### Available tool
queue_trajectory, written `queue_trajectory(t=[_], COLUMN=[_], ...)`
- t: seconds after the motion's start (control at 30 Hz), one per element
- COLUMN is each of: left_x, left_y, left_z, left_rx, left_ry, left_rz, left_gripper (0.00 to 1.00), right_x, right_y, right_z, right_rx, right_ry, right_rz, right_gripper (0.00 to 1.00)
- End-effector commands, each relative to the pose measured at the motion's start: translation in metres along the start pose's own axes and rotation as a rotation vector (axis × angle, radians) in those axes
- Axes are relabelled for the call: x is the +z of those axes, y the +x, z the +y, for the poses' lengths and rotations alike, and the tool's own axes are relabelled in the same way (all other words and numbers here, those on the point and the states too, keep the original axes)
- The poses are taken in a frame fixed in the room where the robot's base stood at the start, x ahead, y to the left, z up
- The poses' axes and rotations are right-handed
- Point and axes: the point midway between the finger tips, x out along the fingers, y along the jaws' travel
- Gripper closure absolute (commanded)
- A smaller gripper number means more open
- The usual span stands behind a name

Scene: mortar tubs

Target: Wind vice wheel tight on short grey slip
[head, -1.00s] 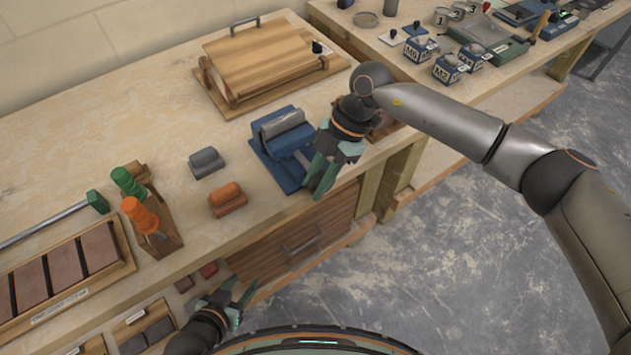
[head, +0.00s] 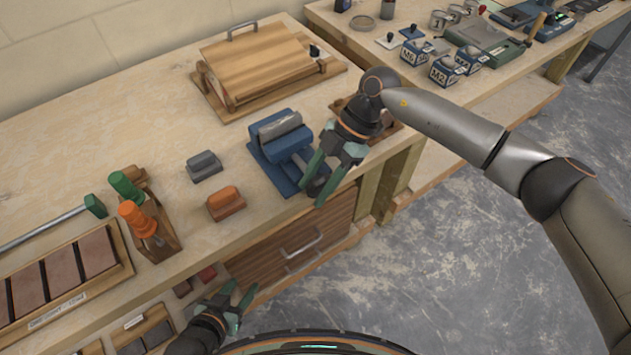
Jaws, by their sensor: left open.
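The blue vice (head: 289,143) stands near the front edge of the bench. A grey piece (head: 281,125) lies along its jaws; I cannot tell whether it is clamped. The vice wheel at the front is mostly hidden by my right gripper (head: 313,193). Its two green fingers are apart and point down on either side of the wheel area; whether they press on the wheel is unclear. A short grey block (head: 205,166) lies on the bench left of the vice, with an orange block (head: 226,203) in front of it. My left gripper (head: 238,294) is open and empty, low before the bench.
A wooden press board (head: 258,62) lies behind the vice. Green- and orange-handled tools stand in a wooden holder (head: 166,240) at left, near a tray of brown slabs (head: 125,270). A drawer (head: 290,245) is below the vice. Bench behind the grey block is clear.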

Motion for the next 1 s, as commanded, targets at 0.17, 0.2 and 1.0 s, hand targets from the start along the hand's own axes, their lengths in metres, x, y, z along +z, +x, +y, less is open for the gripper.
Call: queue_trajectory(t=[0.17, 0.2, 1.0], left_x=[0.000, 0.000, 0.008], left_y=[0.000, 0.000, 0.008], left_z=[0.000, 0.000, -0.001], left_rx=[0.000, 0.000, 0.000], left_ry=[0.000, 0.000, 0.001], left_rz=[0.000, 0.000, 0.000], left_gripper=[0.50, 0.50, 0.50], right_x=[0.000, 0.000, 0.000], right_y=[0.000, 0.000, -0.115], right_z=[0.000, 0.001, 0.001], right_rx=[0.001, 0.002, 0.004], right_ry=[-0.001, -0.001, -0.001], right_rz=[0.000, 0.000, -0.002], right_gripper=[0.42, 0.42, 0.42])
